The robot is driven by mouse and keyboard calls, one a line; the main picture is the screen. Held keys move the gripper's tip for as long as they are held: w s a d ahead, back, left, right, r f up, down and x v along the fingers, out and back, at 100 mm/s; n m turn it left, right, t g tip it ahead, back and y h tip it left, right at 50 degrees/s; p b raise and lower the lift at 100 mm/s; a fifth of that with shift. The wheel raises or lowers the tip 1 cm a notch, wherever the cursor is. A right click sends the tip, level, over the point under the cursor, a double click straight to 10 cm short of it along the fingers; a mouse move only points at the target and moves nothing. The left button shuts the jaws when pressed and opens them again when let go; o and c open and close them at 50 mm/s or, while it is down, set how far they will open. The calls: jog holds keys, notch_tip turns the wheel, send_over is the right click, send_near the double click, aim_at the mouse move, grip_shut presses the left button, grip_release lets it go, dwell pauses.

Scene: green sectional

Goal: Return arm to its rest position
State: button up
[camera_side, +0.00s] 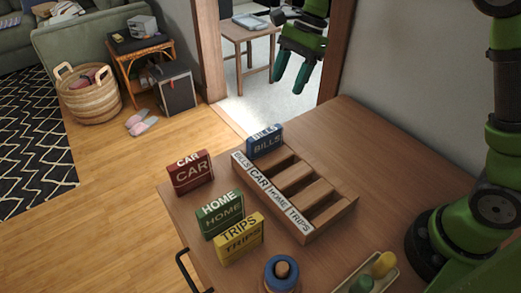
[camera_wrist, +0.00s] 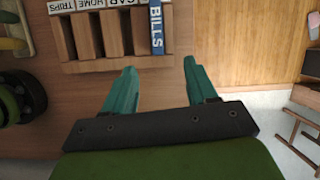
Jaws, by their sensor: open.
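My gripper (camera_side: 288,88) is open and empty, raised high above the far side of the table. In the wrist view its two teal fingers (camera_wrist: 160,66) are spread apart with nothing between them. The wooden rack (camera_side: 325,223) has slots labelled BILLS, CAR, HOME and TRIPS. The blue BILLS block (camera_side: 265,142) stands at the BILLS end of the rack, apart from my gripper; it also shows in the wrist view (camera_wrist: 157,30). The red CAR block (camera_side: 191,173), green HOME block (camera_side: 220,213) and yellow TRIPS block (camera_side: 239,238) stand on the table left of the rack.
A blue ring-shaped object (camera_side: 282,273) and a tray (camera_side: 368,271) with coloured pegs are at the table's front. The wooden table (camera_side: 400,150) is clear right of the rack. A wall (camera_side: 400,60) rises behind it. A basket (camera_side: 90,95) stands on the floor.

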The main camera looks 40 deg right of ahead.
jog(key=s+d+r+n+t, duration=0.1)
jog(key=s+n+t, duration=0.1)
jog(key=s+n, duration=0.2)
jog(key=s+d+r+n+t+h, duration=0.1)
jog(key=s+n, duration=0.3)
jog(key=s, duration=0.6)
jog(key=s+d+r+n+t+h, duration=0.1)
jog(key=s+d+r+n+t, duration=0.1)
jog(key=s+n+t, duration=0.2)
jog(key=s, duration=0.3)
jog(key=shift+n, duration=0.3)
